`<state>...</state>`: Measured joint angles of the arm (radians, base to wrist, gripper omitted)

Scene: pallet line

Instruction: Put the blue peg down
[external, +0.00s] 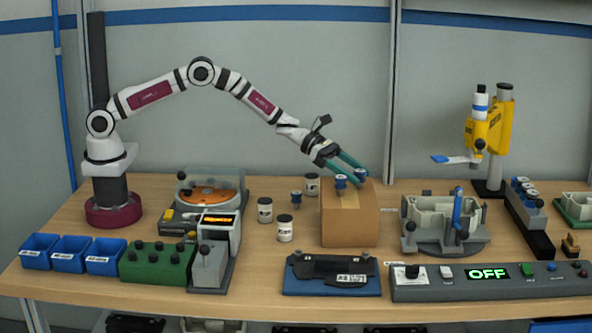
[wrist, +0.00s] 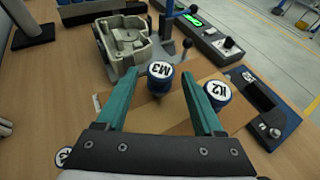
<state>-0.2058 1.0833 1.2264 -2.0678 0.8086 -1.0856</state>
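Two blue pegs with white labelled tops stand on the cardboard box (external: 350,222). The one marked M3 (wrist: 160,72) is the farther right in the external view (external: 361,174). The one marked K2 (wrist: 218,91) is nearer the front (external: 341,182). My gripper (wrist: 158,78) has its teal fingers spread above the box. The M3 peg sits between the fingertips in the wrist view, with a visible gap on each side. The K2 peg is outside the right finger. In the external view my gripper (external: 361,178) comes down from the upper left.
A grey casting (external: 430,220) on a round base stands right of the box. A blue tray (external: 300,285) with a black part lies in front, beside a control panel reading OFF (external: 440,288). Several jars (external: 285,230) stand left of the box, near another blue-topped peg (external: 296,195).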

